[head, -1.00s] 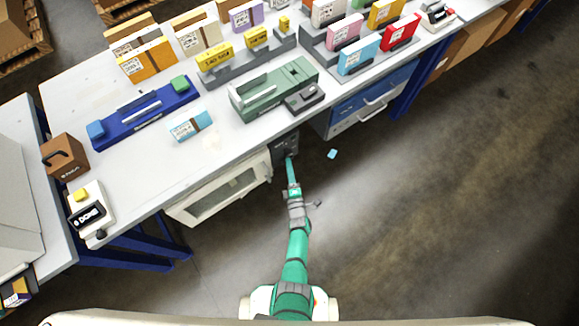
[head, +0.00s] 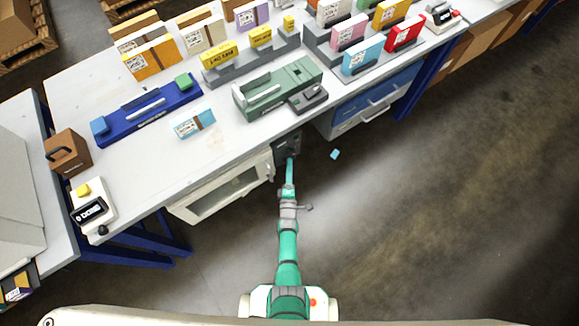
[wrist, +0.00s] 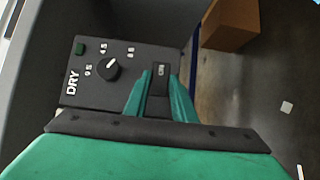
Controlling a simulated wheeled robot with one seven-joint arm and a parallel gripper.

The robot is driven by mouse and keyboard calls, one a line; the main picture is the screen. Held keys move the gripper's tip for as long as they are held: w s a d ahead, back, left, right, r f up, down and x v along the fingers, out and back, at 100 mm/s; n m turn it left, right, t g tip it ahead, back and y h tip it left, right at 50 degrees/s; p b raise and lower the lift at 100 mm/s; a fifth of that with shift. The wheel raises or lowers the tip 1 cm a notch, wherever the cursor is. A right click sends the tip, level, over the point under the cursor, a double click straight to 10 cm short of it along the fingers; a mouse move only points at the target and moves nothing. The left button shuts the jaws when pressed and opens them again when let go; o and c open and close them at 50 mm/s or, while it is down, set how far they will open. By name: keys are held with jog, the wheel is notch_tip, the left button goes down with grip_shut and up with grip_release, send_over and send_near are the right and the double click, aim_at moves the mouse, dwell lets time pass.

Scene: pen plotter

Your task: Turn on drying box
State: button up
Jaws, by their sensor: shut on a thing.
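The drying box (head: 184,209) is a white cabinet with a windowed door under the table. Its dark control panel (head: 283,147) is at its right end. In the wrist view the panel (wrist: 75,98) carries the word DRY, a round black dial (wrist: 107,69) with numbers around it and a small green square (wrist: 79,48). A dark switch (wrist: 158,84) with a small light marking sits at the panel's right. My gripper (wrist: 160,80) has one green finger on each side of this switch and is shut on it. In the head view my gripper (head: 291,158) reaches the panel; its fingertips are too small to make out.
The table (head: 130,182) above holds a blue device (head: 147,110), a green device (head: 276,91) and several coloured boxes. Blue drawers (head: 366,108) stand right of the panel. A small light-blue piece (head: 335,154) lies on the floor. The floor at right is clear.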

jog(key=o, duration=1.1)
jog(key=shift+r, duration=0.1)
jog(key=shift+c, duration=0.2)
jog(key=s, duration=1)
jog(key=shift+s, duration=0.35)
jog(key=shift+s, duration=0.15)
jog(key=s+r+m+g, duration=0.1)
jog(key=s+r+m, duration=0.9)
jog(key=s+r, duration=0.55)
jog(key=s+d+r+m, duration=0.1)
jog(key=s+r+m, duration=0.3)
jog(key=r, duration=0.6)
jog(key=s+r+m+g, duration=0.1)
jog(key=s+r+m, duration=0.3)
jog(key=r, duration=0.6)
jog(key=shift+s+d+g, duration=0.3)
jog(key=shift+s+d, duration=0.1)
jog(key=shift+s, duration=0.5)
